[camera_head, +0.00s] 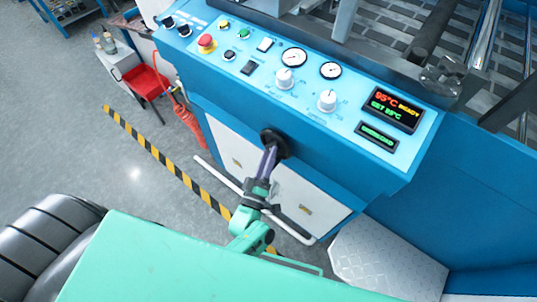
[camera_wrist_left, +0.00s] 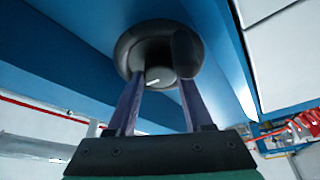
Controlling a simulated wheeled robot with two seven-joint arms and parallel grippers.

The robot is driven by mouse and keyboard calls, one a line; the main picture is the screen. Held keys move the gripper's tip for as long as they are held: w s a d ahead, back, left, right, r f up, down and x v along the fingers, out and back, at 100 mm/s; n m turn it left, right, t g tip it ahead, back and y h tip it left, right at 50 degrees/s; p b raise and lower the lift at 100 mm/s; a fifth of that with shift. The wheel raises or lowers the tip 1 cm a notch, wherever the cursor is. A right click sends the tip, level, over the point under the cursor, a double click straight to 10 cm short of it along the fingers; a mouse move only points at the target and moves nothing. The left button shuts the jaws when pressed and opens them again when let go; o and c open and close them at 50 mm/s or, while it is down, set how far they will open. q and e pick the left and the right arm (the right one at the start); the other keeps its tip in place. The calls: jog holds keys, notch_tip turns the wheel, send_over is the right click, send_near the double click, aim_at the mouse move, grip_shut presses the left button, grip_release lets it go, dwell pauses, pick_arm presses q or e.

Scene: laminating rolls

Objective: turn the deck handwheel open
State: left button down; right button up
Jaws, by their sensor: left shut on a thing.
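The deck handwheel (camera_head: 274,143) is a small black round wheel on the front face of the blue machine, below the control panel. My left gripper (camera_head: 271,156) reaches up to it, its purple fingers shut on the wheel. In the left wrist view the handwheel (camera_wrist_left: 131,42) fills the top middle, with a grey hub and a short white mark. The left gripper's two fingers (camera_wrist_left: 160,82) stand apart, one on each side of the hub, their tips at the wheel. The tips are partly hidden against the dark wheel. My right gripper is not in view.
The control panel (camera_head: 300,85) above has knobs, gauges, a red stop button (camera_head: 207,43) and a lit display (camera_head: 394,108). A white rail (camera_head: 291,229) runs before white cabinet doors (camera_head: 235,160). Open floor lies left.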

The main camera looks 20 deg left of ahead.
pick_arm(q)
jog(key=shift+s+f, duration=0.1)
jog(key=shift+f, duration=0.1)
jog(key=shift+c, duration=1.5)
grip_release()
jog(key=shift+r, duration=0.1)
jog(key=b+v, duration=0.2)
jog(key=v, duration=1.2)
jog(key=shift+s, duration=0.25)
